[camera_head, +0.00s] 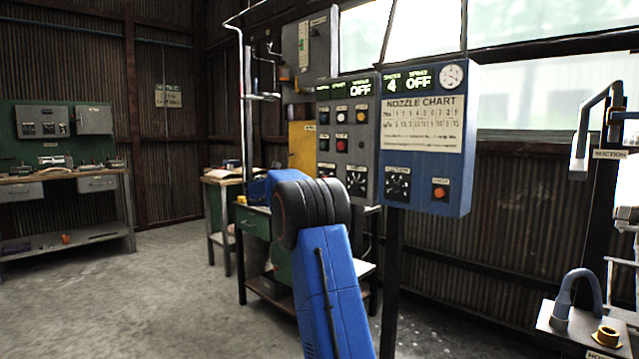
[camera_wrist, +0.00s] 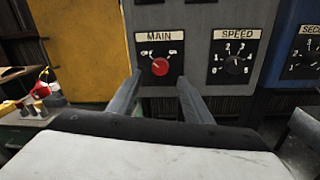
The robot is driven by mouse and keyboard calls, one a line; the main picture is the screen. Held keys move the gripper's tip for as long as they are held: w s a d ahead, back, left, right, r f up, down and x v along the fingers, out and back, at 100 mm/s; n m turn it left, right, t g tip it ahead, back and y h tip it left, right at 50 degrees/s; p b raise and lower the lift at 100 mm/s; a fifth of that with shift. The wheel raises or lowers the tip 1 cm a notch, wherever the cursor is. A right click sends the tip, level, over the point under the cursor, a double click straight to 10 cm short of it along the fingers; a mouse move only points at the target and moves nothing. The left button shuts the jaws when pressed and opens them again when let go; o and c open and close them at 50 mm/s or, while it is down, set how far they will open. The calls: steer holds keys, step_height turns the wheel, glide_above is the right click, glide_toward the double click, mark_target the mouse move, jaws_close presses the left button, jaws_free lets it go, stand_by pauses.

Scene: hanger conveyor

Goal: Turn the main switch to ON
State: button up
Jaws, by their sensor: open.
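The main switch (camera_wrist: 160,67) is a red round knob on a black plate labelled MAIN, on the lower left of the grey control panel (camera_wrist: 206,22). Its pointer direction is too small to read for certain. My gripper (camera_wrist: 158,88) is open in the wrist view, with one finger on each side below the knob, apart from it and empty. In the head view the grey panel (camera_head: 343,158) stands behind my blue arm, and its display reads OFF. My gripper is hidden there by my arm.
A SPEED dial (camera_wrist: 235,65) sits right of the main switch. A blue panel (camera_head: 424,190) with a nozzle chart adjoins on the right. A workbench (camera_head: 243,222) stands behind my arm. A yellow cabinet (camera_wrist: 85,50) is left of the panel. The floor at left is clear.

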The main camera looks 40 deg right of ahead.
steer(key=d, duration=0.6)
steer(key=shift+w+d, duration=0.25)
steer(key=shift+w, duration=0.2)
steer(key=shift+c, duration=0.4)
steer(key=c, duration=1)
